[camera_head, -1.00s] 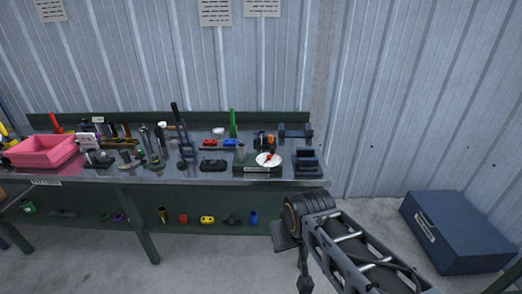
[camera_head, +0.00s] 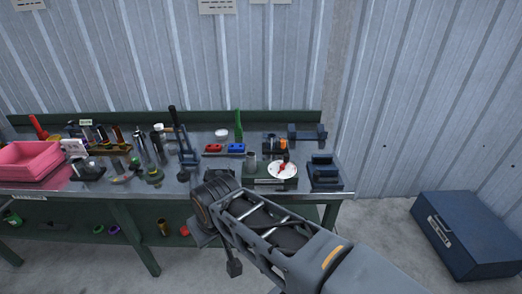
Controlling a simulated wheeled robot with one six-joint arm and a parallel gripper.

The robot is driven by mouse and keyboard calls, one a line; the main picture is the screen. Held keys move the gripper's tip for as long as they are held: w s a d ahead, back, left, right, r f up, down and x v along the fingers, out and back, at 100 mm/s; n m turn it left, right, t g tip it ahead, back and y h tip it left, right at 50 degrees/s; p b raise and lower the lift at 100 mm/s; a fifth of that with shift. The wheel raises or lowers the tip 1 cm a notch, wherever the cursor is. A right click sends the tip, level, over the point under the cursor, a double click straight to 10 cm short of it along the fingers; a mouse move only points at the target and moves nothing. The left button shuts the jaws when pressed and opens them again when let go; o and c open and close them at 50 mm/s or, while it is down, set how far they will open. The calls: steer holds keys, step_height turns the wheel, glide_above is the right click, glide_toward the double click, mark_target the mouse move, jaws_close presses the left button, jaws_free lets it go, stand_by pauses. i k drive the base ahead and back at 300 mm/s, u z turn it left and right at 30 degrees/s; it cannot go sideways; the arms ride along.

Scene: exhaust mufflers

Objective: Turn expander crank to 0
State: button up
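A white round dial (camera_head: 290,171) with a red crank or pointer (camera_head: 282,167) at its middle stands near the right end of the workbench; I take it for the expander crank. It sits on a dark base with a label (camera_head: 270,181), beside a short grey cylinder (camera_head: 252,160). The numbers on the dial are too small to read. My arm reaches in from the lower right, and its dark wrist end lies in front of the bench's front edge, left of the dial and apart from it. My gripper (camera_head: 205,232) shows only as dark parts there; its fingers are not clear.
The workbench (camera_head: 330,195) holds many tools. A dark blue vise-like block (camera_head: 324,172) stands right of the dial, red and blue blocks (camera_head: 225,148) behind it. A pink bin (camera_head: 28,160) is at the left. A blue box (camera_head: 465,235) lies on the floor at right.

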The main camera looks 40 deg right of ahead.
mark_target(286, 158)
steer(key=z, duration=0.4)
steer(key=i, duration=0.8)
steer(key=z, duration=1.05)
steer(key=i, duration=0.2)
steer(key=z, duration=0.15)
